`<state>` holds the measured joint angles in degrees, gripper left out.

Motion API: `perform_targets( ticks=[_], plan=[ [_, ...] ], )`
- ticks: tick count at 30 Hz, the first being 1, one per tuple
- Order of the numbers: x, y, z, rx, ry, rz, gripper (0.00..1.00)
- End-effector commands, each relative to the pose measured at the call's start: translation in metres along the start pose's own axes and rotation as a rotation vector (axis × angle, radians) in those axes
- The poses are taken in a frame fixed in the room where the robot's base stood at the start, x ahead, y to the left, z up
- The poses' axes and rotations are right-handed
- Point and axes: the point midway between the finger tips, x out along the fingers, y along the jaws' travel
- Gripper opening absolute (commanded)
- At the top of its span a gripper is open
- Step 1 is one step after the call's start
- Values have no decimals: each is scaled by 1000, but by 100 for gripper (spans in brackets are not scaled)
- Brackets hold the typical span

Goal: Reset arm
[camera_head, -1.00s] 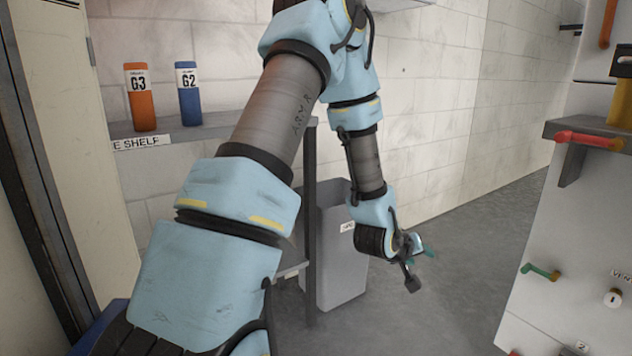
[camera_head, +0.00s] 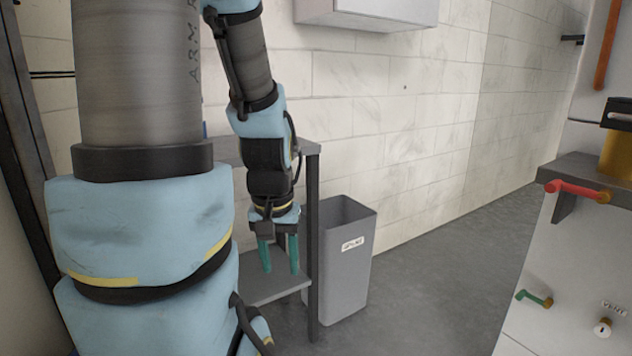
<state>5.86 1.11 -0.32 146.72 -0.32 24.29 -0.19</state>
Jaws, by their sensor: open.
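My arm rises at the left of the head view and bends down toward the middle. My gripper (camera_head: 280,262) hangs with its two teal fingers pointing down and apart, with nothing between them. It appears in front of the grey shelf unit (camera_head: 313,240), left of the bin. My forearm hides most of the shelf top.
A grey bin (camera_head: 345,265) with a white label stands on the floor by the shelf. At right is a panel (camera_head: 560,300) with a red-handled valve (camera_head: 578,190) and a green-handled valve (camera_head: 534,298). A wall box (camera_head: 370,12) hangs above. Floor between is clear.

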Motion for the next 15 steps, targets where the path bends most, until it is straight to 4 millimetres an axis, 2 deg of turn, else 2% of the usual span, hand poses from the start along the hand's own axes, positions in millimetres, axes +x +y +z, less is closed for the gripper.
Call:
perform_targets(
  ticks=[1,15],
  plan=[
    [-23,0,-3,0,0,0,51],
    [-168,1,-24,0,1,0,51]
  ],
)
